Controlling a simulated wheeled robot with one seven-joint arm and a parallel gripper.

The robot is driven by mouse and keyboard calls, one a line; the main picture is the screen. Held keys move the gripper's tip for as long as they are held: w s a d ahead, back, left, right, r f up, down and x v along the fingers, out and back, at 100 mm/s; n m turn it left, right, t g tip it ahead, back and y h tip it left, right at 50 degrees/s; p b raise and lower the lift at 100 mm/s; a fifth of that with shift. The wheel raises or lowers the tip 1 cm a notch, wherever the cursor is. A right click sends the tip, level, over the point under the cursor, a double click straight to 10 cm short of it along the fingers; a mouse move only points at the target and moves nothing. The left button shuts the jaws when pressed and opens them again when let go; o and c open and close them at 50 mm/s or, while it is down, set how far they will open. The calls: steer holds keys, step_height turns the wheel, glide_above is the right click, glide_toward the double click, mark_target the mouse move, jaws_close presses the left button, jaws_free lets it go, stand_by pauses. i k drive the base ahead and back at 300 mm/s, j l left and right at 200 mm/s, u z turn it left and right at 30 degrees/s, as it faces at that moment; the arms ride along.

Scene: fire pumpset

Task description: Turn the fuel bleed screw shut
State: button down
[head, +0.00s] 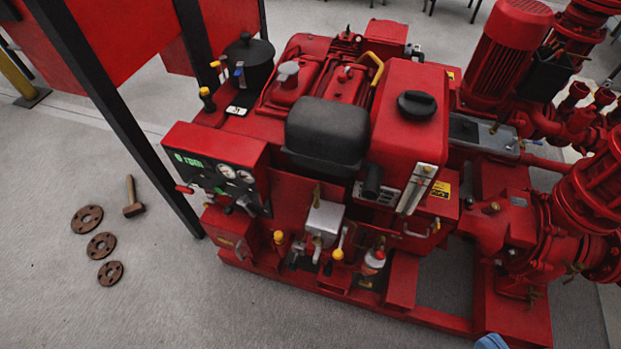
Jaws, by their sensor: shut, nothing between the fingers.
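The fuel bleed screw cannot be told apart with certainty at this size. Small fittings crowd the front of the red pumpset (330,110). Among them are a grey metal box (324,217) with a brass-coloured fitting (317,192) on top, a yellow-topped knob (278,237) to its left, and a lever with a yellow ball (338,254) below it. A red-and-white bottle-like part (374,260) stands to the right. My gripper is not in view. A small blue-grey rounded shape shows at the bottom edge, right of centre; I cannot tell what it is.
A control panel (225,172) with gauges projects at the front left, beside a dark slanted post (110,105). The floor in front is clear. Red pipework (580,215) stands at right.

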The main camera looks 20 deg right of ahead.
mark_target(318, 242)
steer(key=l+u, duration=0.2)
steer(key=u, duration=0.15)
steer(key=l+u, duration=0.2)
steer(key=u, duration=0.15)
steer(key=k+l+u, duration=0.1)
steer(key=u, duration=0.25)
